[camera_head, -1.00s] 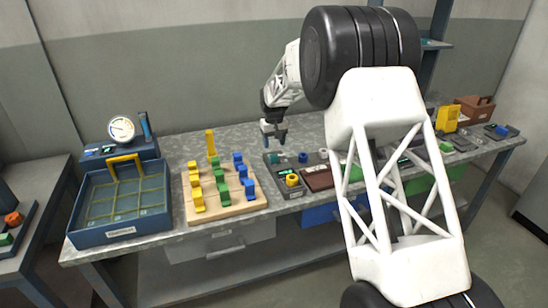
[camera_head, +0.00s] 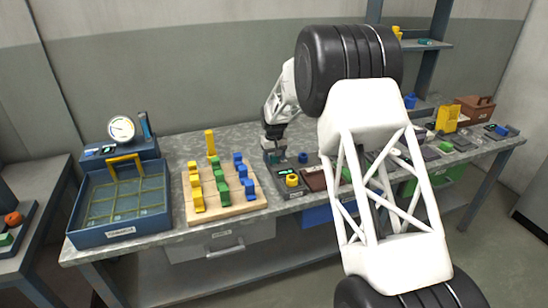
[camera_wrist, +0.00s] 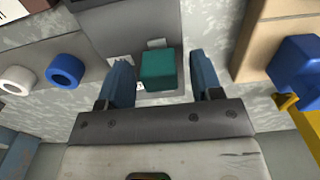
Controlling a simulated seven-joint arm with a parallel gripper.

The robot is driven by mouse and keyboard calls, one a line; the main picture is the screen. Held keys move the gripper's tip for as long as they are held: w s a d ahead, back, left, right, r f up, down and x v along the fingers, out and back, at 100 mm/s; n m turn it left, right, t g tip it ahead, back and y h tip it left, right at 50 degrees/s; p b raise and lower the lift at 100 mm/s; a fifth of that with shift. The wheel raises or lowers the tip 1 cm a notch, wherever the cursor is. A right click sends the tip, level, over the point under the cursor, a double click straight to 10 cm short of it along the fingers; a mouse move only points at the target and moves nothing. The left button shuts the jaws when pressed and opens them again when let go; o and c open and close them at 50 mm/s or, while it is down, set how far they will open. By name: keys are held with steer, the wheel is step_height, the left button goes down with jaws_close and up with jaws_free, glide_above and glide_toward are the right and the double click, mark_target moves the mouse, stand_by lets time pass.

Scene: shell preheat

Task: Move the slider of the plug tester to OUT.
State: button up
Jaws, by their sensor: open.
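The plug tester (camera_head: 294,191) is a dark grey panel on the bench, right of the wooden peg board. It carries a small lit display and a yellow ring. Its slider appears to be the teal block (camera_wrist: 158,70), seen in the wrist view on the grey panel with small white labels beside it. My gripper (camera_wrist: 162,85) is open, with one blue-grey finger on each side of the teal block and visible gaps to both. In the head view my gripper (camera_head: 274,152) is low at the tester's back end and partly hides the block. The label lettering is unreadable.
The wooden peg board (camera_head: 229,207) with yellow, green and blue pieces stands close on the left. A blue ring (camera_wrist: 66,70) and a white ring (camera_wrist: 17,80) sit on a neighbouring panel. A blue tray (camera_head: 122,233) with a gauge behind it is farther left.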

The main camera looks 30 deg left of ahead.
jaws_close()
steer(key=shift+w+a, duration=1.7)
steer(key=shift+w, duration=0.05)
jaws_free()
step_height(320, 180, up, 8)
steer(key=shift+f, duration=0.1)
steer(key=shift+d, duration=0.1)
